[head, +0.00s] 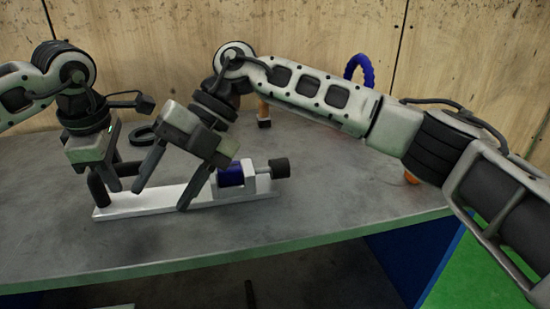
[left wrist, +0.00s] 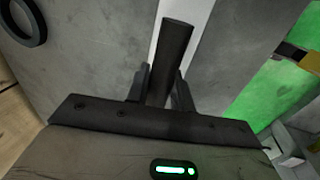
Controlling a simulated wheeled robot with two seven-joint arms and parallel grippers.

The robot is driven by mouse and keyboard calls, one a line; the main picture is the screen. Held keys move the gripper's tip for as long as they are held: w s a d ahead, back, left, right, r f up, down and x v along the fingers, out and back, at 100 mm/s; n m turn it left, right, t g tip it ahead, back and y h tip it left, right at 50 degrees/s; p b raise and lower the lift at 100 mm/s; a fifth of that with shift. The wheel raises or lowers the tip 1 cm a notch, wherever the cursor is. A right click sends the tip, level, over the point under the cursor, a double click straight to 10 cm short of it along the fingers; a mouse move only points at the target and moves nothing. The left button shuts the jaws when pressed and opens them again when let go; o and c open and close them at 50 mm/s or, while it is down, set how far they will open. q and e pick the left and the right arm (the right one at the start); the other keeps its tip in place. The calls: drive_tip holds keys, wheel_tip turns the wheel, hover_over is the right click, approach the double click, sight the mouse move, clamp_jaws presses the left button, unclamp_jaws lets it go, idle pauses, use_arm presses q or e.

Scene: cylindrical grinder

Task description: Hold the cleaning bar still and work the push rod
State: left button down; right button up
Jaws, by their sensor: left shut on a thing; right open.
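A pale, flat, rail-like base (head: 150,203) lies on the grey table. Near its right end sit a blue cylinder (head: 231,178) and a pale block with a dark round knob (head: 279,168). My left gripper (head: 106,185) is over the base's left end, shut on a dark round bar. The bar (left wrist: 172,50) shows between both fingers in the left wrist view. I cannot tell for certain which part is the cleaning bar or the push rod. My right gripper (head: 160,198) is open and empty, its fingers spread above the base's middle, between the left gripper and the blue cylinder.
A dark ring (head: 143,133) lies on the table behind the grippers. A blue loop (head: 359,68) rises at the back, behind my right arm. The table's front edge (head: 230,250) runs below the base.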

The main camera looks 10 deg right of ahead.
drive_tip(key=w+d+r+m+t+h, duration=0.1)
drive_tip(key=w+d+r+t+h, duration=0.25)
drive_tip(key=w+d, duration=0.4)
drive_tip(key=m+h, duration=0.2)
drive_tip(key=h, duration=0.2)
approach(280, 161)
drive_tip(key=shift+t, duration=0.45)
drive_tip(key=f, duration=0.9)
drive_tip(key=shift+s+a+f, duration=0.15)
drive_tip(key=shift+s+f, duration=0.15)
drive_tip(key=shift+s, duration=0.1)
